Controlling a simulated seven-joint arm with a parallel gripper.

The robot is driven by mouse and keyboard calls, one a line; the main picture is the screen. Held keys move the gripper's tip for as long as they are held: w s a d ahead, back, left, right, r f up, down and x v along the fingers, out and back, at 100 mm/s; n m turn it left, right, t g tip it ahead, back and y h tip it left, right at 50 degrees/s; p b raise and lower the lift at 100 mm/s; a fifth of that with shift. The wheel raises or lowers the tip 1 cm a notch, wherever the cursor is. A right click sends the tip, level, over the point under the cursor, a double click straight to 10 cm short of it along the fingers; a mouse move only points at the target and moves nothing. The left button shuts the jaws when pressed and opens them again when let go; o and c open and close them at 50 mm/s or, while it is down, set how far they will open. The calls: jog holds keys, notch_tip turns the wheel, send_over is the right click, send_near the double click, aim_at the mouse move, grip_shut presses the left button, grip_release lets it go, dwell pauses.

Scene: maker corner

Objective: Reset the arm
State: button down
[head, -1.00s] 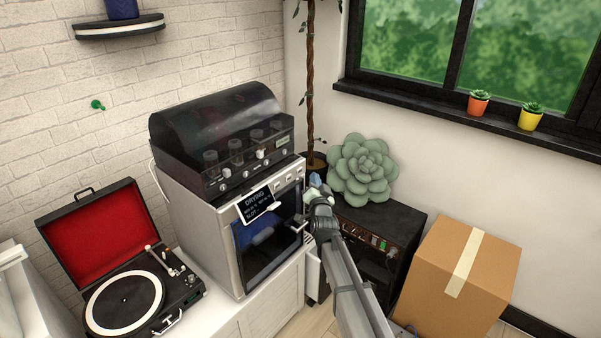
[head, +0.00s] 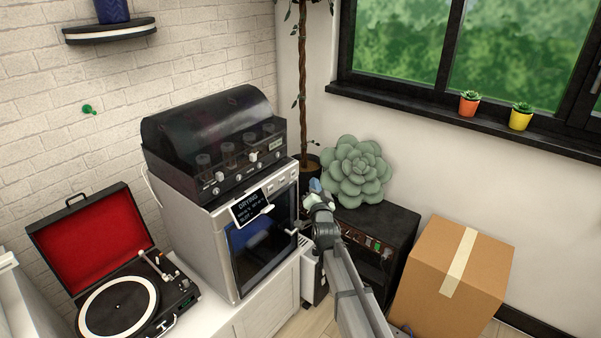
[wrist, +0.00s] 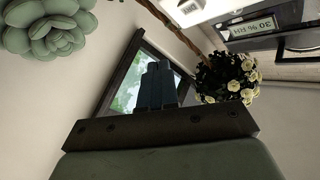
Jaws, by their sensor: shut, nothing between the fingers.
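My gripper (head: 315,187) is at the end of my arm, right of the drying oven's front and left of the green succulent cushion, held above the dark amplifier. In the wrist view, the two blue fingers of my gripper (wrist: 157,84) are together with nothing between them. The drying oven (head: 202,240) stands on the white cabinet with its door shut. A sign reading "DRYING" (head: 250,207) is on its front. My gripper looks apart from the oven handle, though the exact gap is hard to judge.
A black amplifier (head: 392,222) carries the succulent cushion (head: 356,172). A cardboard box (head: 440,285) stands to its right. A red-lined record player (head: 120,305) sits at the left. A tall plant (head: 303,90) rises in the corner behind. Open air lies above the box.

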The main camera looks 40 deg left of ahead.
dwell(0.3)
jog(key=s+f+n+g+h, duration=0.3)
jog(key=f+n+g+h, duration=0.15)
jog(key=f, duration=0.65)
jog(key=s+d+f+n+g+h, duration=0.2)
jog(key=s+d+f+g+h, duration=0.35)
jog(key=s+d+f, duration=0.75)
jog(key=s+d+f+m+g+h, duration=0.15)
jog(key=s+d+f, duration=0.35)
jog(key=d, duration=0.6)
jog(key=s+d+f+g+h, duration=0.25)
jog(key=d+f, duration=0.35)
jog(key=d, duration=0.6)
jog(key=s+d+f+m+g+h, duration=0.15)
jog(key=s+d+f, duration=0.35)
jog(key=d, duration=0.6)
jog(key=s+d+f+m+g+y, duration=0.1)
jog(key=s+d+f+m+g, duration=0.1)
jog(key=s+d+f, duration=0.2)
jog(key=s+d+f+m+g, duration=0.3)
jog(key=s+d, duration=0.8)
jog(key=d, duration=0.6)
jog(key=shift+s+d+f+y, duration=0.2)
jog(key=shift+d+f+y, duration=0.2)
jog(key=shift+f, duration=0.45)
